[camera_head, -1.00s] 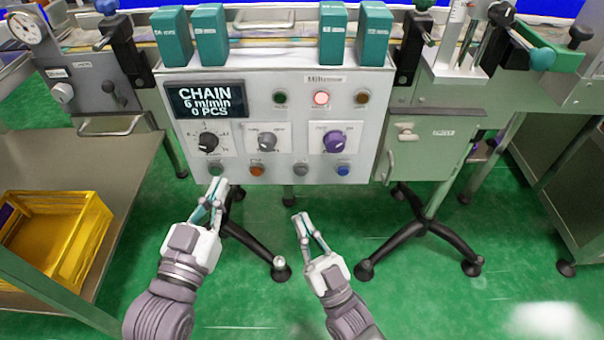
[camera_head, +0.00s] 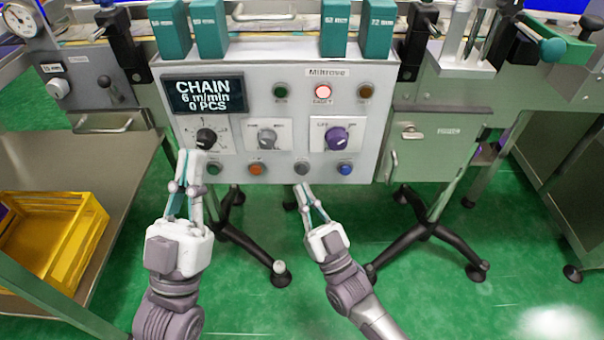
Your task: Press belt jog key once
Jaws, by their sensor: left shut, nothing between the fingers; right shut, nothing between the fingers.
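The grey control panel (camera_head: 228,135) faces me, with a display (camera_head: 205,96) reading "CHAIN 6 m/min 0 PCS". Along its bottom edge sit a green button (camera_head: 214,168), an orange button (camera_head: 255,169), a grey button (camera_head: 301,168) and a blue button (camera_head: 345,169). Their labels are too small to read, so I cannot tell which is the belt jog key. My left gripper (camera_head: 190,155) is shut and empty, its tips at the panel's lower left, left of the green button. My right gripper (camera_head: 301,190) is shut and empty, its tips just below the grey button. Contact cannot be told.
Above the buttons are a black knob (camera_head: 206,138), a grey knob (camera_head: 267,138) and a purple knob (camera_head: 337,138). Teal blocks (camera_head: 336,28) stand on top. A yellow crate (camera_head: 60,277) sits on the left table. Green floor lies below.

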